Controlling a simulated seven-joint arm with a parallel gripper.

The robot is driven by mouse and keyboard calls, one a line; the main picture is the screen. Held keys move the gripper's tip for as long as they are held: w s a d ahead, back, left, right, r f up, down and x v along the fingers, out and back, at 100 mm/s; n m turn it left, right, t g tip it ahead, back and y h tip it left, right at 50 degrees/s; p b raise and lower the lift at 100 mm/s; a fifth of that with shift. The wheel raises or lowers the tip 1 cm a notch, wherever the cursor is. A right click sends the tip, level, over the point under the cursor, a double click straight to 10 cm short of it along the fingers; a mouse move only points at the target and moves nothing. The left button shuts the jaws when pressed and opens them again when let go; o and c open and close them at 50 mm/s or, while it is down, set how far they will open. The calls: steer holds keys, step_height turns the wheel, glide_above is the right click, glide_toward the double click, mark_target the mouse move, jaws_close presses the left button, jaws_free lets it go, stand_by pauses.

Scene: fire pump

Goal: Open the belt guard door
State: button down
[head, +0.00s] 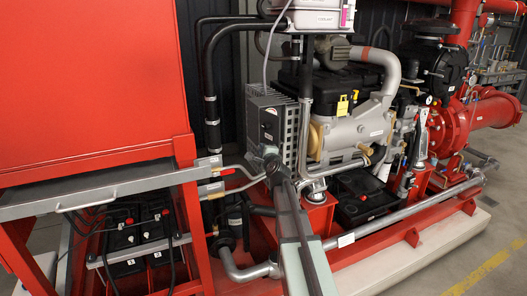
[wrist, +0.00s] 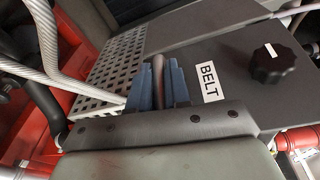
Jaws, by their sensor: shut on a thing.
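The belt guard (head: 289,123) is a grey box with perforated sides beside the engine in the head view. In the wrist view its grey door (wrist: 232,52) carries a white BELT label (wrist: 209,82) and a black round knob (wrist: 272,63). My gripper (wrist: 157,82) has blue fingers, shut on a narrow brownish-grey handle (wrist: 157,66) to the left of the label. The knob is apart from my fingers. In the head view my arm covers part of the guard's lower front and the fingertips cannot be made out. I cannot tell whether the door stands ajar.
The engine (head: 350,125) is right of the guard. A large red cabinet (head: 85,80) is at the left, with a grey ledge (head: 100,188) and batteries (head: 135,235) below. Pipes and a hose (wrist: 48,35) run close to the guard's left side.

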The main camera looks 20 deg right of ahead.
steer(key=c, duration=1.2)
jaws_free()
steer(key=shift+o, duration=0.2)
steer(key=shift+s, duration=0.15)
steer(key=s+a+r, duration=0.1)
steer(key=s+a, duration=0.1)
steer(key=s, duration=1.1)
steer(key=shift+s, duration=0.15)
steer(key=shift+a+r, duration=0.1)
